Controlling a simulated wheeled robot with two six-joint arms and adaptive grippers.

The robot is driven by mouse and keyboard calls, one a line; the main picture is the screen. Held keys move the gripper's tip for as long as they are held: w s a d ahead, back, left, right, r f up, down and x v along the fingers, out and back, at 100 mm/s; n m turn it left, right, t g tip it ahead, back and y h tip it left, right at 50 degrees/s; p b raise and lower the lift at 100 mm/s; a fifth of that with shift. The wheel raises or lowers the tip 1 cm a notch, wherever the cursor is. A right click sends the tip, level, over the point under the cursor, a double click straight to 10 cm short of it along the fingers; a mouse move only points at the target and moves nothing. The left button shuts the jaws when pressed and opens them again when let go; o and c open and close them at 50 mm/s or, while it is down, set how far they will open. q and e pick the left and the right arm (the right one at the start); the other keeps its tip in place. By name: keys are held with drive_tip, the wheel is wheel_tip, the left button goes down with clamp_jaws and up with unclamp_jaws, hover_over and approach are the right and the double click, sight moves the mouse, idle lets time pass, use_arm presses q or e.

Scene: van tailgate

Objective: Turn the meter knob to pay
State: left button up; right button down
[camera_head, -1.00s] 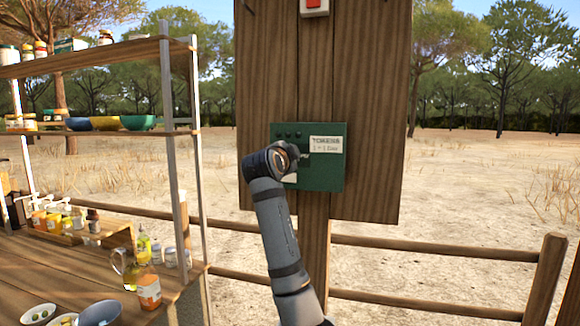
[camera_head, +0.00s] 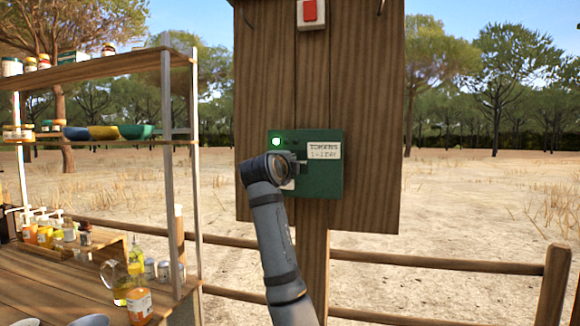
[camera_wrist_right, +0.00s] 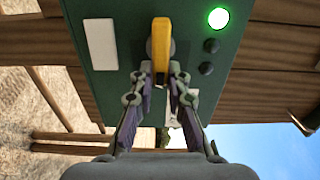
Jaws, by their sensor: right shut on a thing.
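The green meter box (camera_head: 325,183) is mounted on a wooden board and carries a pale "TOKENS" label (camera_head: 324,151). A small lamp (camera_head: 276,141) at its top left glows green, with dark lamps beside it. In the right wrist view the lit lamp (camera_wrist_right: 218,18) is at upper right. The yellow knob (camera_wrist_right: 161,42) stands lengthwise up the picture, and my right gripper (camera_wrist_right: 160,78) is shut on its near end. My left gripper is not in view.
A wooden shelf unit (camera_head: 100,63) with bowls, jars and bottles stands at left above a counter (camera_head: 50,285). A red switch (camera_head: 310,11) is on the board above the meter. A rail fence (camera_head: 450,262) runs behind. Open ground lies to the right.

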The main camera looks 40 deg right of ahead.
drive_tip(key=shift+f, duration=0.1)
drive_tip(key=c, duration=1.3)
unclamp_jaws()
drive_tip(key=v, duration=1.2)
